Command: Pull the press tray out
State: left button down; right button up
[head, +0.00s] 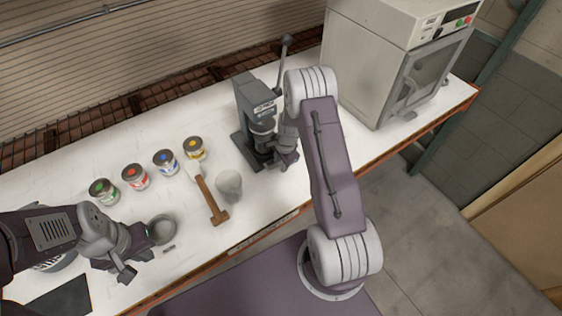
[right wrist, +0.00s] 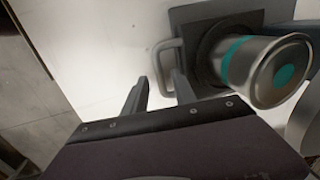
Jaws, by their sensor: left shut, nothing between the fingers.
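The grey press (head: 258,105) stands at the back middle of the bench. Its dark tray (right wrist: 215,20) shows in the right wrist view with a grey loop handle (right wrist: 160,68) on its left side. A metal can (right wrist: 262,68) with a teal band and teal lid dot sits over the tray's dark square pad. My right gripper (right wrist: 160,76) is open, its two fingers apart with the handle between them in that view; contact cannot be told. In the head view, my right gripper (head: 287,158) is beside the press front. My left gripper (head: 130,267) is shut and empty at the lower left.
A large boxy machine (head: 375,60) is right of the press.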

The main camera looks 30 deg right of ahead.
jog(key=shift+w+a, duration=0.1)
jog(key=shift+a, duration=0.2)
grip_shut()
jog(key=shift+d+r, duration=0.1)
jog(key=shift+r, duration=0.05)
dwell(1.0)
